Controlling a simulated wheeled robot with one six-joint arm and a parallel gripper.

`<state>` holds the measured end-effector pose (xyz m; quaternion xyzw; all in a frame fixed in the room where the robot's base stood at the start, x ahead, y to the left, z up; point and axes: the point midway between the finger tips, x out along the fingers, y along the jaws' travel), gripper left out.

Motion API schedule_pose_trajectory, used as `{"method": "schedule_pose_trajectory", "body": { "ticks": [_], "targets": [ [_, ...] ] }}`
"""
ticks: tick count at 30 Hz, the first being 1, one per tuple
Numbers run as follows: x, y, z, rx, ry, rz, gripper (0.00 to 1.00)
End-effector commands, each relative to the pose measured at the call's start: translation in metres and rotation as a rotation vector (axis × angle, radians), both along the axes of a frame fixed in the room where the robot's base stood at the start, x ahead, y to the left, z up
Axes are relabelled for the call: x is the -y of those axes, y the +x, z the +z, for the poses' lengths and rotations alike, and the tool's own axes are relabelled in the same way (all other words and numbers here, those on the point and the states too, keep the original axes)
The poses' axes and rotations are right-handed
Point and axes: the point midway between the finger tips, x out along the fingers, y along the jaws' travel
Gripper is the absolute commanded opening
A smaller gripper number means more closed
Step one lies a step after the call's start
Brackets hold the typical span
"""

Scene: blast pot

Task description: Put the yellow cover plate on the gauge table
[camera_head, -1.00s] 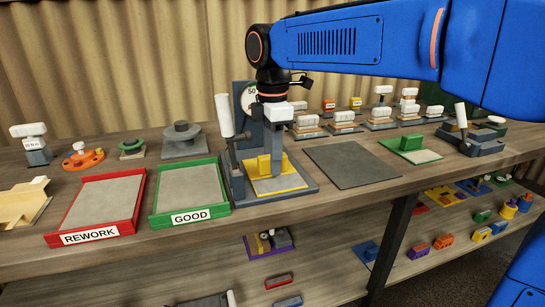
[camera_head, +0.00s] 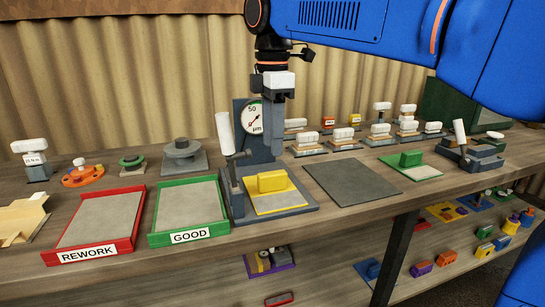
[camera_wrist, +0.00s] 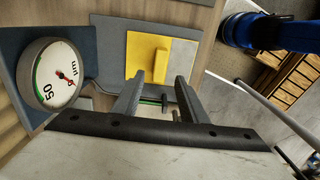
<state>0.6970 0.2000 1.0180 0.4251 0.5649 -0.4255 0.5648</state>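The yellow cover plate (camera_head: 297,198), with a grey face and a raised yellow block, lies flat on the gauge table (camera_head: 232,207). The gauge table is a dark grey base with an upright post and a round dial marked 50 µm (camera_head: 252,117). My gripper (camera_head: 275,155) is above and behind the plate, in front of the post, apart from the plate and empty. In the wrist view the plate (camera_wrist: 147,52) lies beyond the fingers, on the table's grey base (camera_wrist: 110,45). The two fingers (camera_wrist: 160,88) stand apart with nothing between them.
A white-handled lever (camera_head: 225,135) stands at the gauge table's left. Left of it are the green GOOD tray (camera_head: 190,238) and red REWORK tray (camera_head: 90,257), both empty. A bare grey mat (camera_head: 350,182) lies right, then a green-handled plate (camera_head: 411,160). Several white-topped blocks stand behind.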

Motion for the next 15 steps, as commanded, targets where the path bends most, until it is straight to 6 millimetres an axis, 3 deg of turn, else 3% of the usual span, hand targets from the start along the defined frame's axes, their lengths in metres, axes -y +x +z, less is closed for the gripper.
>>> {"method": "schedule_pose_trajectory", "body": {
  "ticks": [6,15],
  "targets": [
    [0.0,0.0,0.021,0.001,0.0,0.0,0.39],
    [0.004,-0.001,0.023,0.004,0.002,-0.017,0.39]
  ]
}}
